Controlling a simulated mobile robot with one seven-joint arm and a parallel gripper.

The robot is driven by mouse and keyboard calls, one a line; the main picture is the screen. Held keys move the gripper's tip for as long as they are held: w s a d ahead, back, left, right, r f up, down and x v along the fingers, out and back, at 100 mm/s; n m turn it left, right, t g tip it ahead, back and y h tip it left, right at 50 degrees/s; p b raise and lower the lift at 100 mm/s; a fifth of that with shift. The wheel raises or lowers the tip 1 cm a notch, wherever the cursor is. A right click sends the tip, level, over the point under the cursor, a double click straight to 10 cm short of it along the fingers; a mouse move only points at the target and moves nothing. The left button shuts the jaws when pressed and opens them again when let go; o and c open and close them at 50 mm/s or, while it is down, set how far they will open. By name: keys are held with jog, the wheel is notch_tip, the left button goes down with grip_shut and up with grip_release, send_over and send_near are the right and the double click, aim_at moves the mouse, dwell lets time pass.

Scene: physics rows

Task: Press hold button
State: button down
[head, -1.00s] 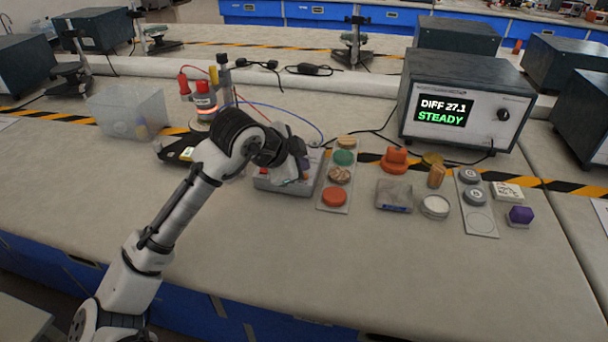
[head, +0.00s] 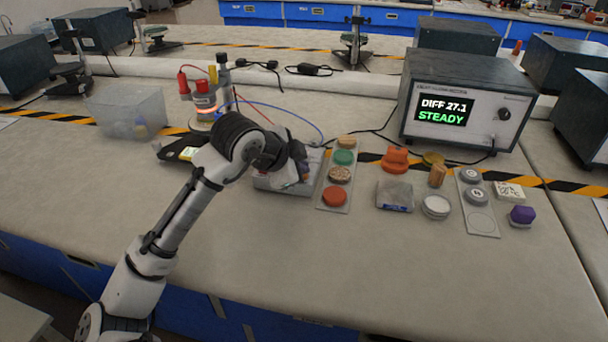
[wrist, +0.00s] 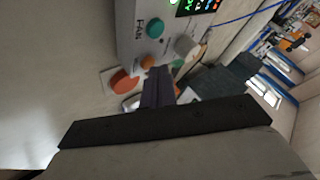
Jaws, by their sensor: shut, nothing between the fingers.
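A grey control box (head: 280,184) stands on the bench in the head view, partly covered by my gripper (head: 304,172). In the wrist view its face (wrist: 136,38) shows a teal button (wrist: 155,28) labelled FAN, a smaller orange button (wrist: 147,62), a pale knob (wrist: 186,44) and a lit display (wrist: 198,6). No "hold" label is readable. My gripper (wrist: 158,76) is shut and empty, its dark fingers in front of the panel close to the orange button. I cannot tell whether they touch it.
Right of the box lies a strip with several round pads (head: 334,197); its red-orange disc (wrist: 124,80) shows in the wrist view. A monitor (head: 464,100) reads "DIFF 27.1 STEADY". The front bench is clear.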

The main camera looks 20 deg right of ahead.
jog(key=shift+f, duration=0.3)
dwell(0.4)
jog(key=shift+r, duration=0.2)
jog(key=shift+r+p, duration=0.5)
jog(key=shift+r, duration=0.1)
notch_tip(320, 180, up, 5)
jog(key=p, duration=0.4)
jog(key=shift+r, duration=0.1)
dwell(0.6)
